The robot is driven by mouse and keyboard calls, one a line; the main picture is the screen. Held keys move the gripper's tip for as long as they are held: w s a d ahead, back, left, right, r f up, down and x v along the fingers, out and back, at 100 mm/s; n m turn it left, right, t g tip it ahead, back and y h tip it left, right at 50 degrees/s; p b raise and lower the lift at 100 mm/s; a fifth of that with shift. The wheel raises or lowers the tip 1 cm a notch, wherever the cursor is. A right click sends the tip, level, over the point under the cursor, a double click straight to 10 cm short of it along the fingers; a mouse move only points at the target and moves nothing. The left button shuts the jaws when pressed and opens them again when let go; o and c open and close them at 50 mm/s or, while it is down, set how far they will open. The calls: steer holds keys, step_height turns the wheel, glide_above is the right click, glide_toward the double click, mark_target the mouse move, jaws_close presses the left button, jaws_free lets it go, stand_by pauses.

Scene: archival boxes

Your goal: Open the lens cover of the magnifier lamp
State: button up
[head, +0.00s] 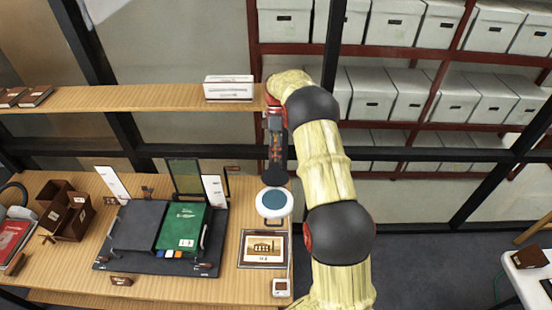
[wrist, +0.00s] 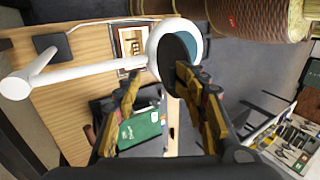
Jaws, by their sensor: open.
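The magnifier lamp (head: 274,214) has a white round head with a teal lens, over the right end of the desk. In the wrist view its head (wrist: 152,46) and long white arm (wrist: 85,76) show. The dark round lens cover (wrist: 174,52) stands tilted up from the head, with teal lens (wrist: 193,47) visible beside it. In the head view the cover (head: 274,179) is at the far side of the lens. My gripper (wrist: 158,78) is open. Its right finger overlaps the cover's edge; I cannot tell whether they touch. Nothing is between the fingers.
Below on the desk (head: 60,275) lie a framed picture (head: 263,249), a dark tray with a green book (head: 182,228), and wooden boxes (head: 70,212). A shelf (head: 130,98) with a white box (head: 228,88) runs behind. Racks of archival boxes stand at back right.

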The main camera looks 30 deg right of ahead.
steer(key=o, duration=0.6)
steer(key=x, duration=0.3)
steer(key=shift+w+d, duration=0.1)
steer(key=shift+w, duration=0.05)
steer(key=o, duration=0.3)
steer(key=shift+w, duration=0.15)
steer(key=shift+d, duration=0.1)
steer(key=shift+r, duration=0.1)
steer(key=shift+c, duration=0.6)
steer(key=shift+w+d+r, duration=0.1)
steer(key=shift+w+r, duration=0.05)
steer(key=shift+r, duration=0.05)
steer(key=shift+c, duration=0.4)
steer(key=v, duration=0.2)
steer(key=shift+w+d+r, duration=0.15)
steer(key=shift+w+r, duration=0.05)
steer(key=shift+r, duration=0.05)
steer(key=c, duration=0.7)
steer(key=v, duration=0.9)
steer(key=shift+r, duration=0.25)
steer(key=shift+w, duration=0.15)
steer(key=shift+c, duration=0.3)
